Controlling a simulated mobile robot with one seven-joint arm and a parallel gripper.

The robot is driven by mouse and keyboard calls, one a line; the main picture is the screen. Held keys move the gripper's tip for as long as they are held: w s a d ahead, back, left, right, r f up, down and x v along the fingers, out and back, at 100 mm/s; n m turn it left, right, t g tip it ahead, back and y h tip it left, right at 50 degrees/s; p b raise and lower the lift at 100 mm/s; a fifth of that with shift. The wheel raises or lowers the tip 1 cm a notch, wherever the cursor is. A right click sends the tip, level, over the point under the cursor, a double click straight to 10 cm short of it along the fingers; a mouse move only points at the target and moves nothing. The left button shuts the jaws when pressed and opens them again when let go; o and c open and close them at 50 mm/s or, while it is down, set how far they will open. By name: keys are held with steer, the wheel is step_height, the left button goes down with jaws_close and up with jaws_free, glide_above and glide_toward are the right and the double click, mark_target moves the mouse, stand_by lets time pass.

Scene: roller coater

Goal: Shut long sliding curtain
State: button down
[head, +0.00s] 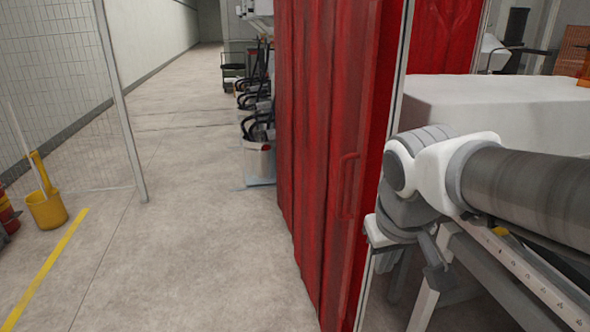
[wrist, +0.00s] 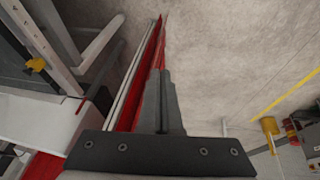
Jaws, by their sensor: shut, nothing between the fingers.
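The long red curtain (head: 315,130) hangs in folds down the middle of the head view, with a red upright handle (head: 347,186) on its near edge panel. A pale upright post (head: 398,120) stands just right of that edge. In the wrist view the curtain is a thin red strip (wrist: 153,55) beside the pale rail. My gripper (wrist: 165,73) points down along this strip, its dark fingers together and empty. The fingers overlap the strip in the picture; I cannot tell whether they touch it. In the head view my wrist is right of the post, and the fingertips are not clearly visible.
Another red curtain part (head: 445,38) hangs behind the post. A large pale machine block (head: 490,108) and its frame fill the right, close to my arm. A yellow bucket (head: 47,208) and mesh fence (head: 60,90) stand left. The floor (head: 190,230) between is clear.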

steer(key=w+d+f+n+h+b, duration=0.1)
steer(key=w+f+h+b, duration=0.3)
steer(key=w, duration=0.5)
steer(key=w+d+f+n+h+b, duration=0.1)
steer(key=w+d+f+h+b, duration=0.25)
steer(key=w, duration=0.55)
steer(key=w+a+r+n+t+h+b, duration=0.3)
steer(key=w+a+n+t+h+b, duration=0.3)
steer(key=w+a, duration=0.75)
steer(key=d+m+b, duration=0.1)
steer(key=d+b, duration=0.3)
steer(key=d, duration=0.3)
steer(key=shift+t, duration=0.4)
steer(key=shift+r+y, duration=0.1)
steer(key=shift+y, duration=0.15)
